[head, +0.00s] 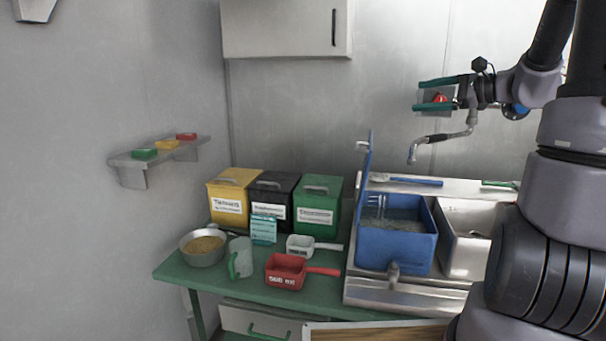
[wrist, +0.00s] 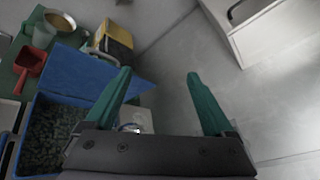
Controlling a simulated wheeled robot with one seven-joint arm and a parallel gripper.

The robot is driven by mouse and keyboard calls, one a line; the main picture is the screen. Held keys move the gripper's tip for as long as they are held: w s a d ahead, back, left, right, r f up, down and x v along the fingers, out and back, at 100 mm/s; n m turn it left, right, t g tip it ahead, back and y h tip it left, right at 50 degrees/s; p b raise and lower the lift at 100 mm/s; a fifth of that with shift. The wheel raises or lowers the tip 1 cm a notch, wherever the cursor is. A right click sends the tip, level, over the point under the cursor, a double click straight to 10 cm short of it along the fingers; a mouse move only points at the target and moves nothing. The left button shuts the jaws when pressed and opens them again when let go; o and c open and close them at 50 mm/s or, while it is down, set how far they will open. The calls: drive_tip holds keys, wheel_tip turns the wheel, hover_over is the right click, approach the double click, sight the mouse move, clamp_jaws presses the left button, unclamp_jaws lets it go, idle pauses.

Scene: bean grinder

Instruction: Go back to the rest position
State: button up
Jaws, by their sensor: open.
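My gripper (head: 420,95) is raised at the upper right in the head view, in front of the metal wall and above the sink area. Its two green fingers point left and are spread apart with nothing between them. In the wrist view my gripper (wrist: 159,80) also shows open and empty, with the bare wall beyond the fingers. A red knob on a grey wall box (head: 440,98) shows behind the fingers; I cannot tell the gap between them.
A blue bin (head: 395,250) with its lid up stands in the sink (head: 466,225). The faucet (head: 440,137) hangs just below my gripper. The green table (head: 225,285) holds a red scoop (head: 287,270), a metal bowl (head: 203,257) and lidded boxes. A white cabinet (head: 285,28) hangs at upper left.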

drive_tip(key=s+a+f+n+g+h, duration=0.1)
drive_tip(key=s+a+n+g+h, duration=0.2)
drive_tip(key=s+a+n+g, duration=0.55)
drive_tip(key=s+d+n+t+h, duration=0.1)
drive_tip(key=s+n+t+h, duration=0.4)
drive_tip(key=s, duration=1)
drive_tip(key=shift+s+h, duration=0.25)
drive_tip(key=shift+h, duration=0.75)
drive_tip(key=shift+d, duration=0.1)
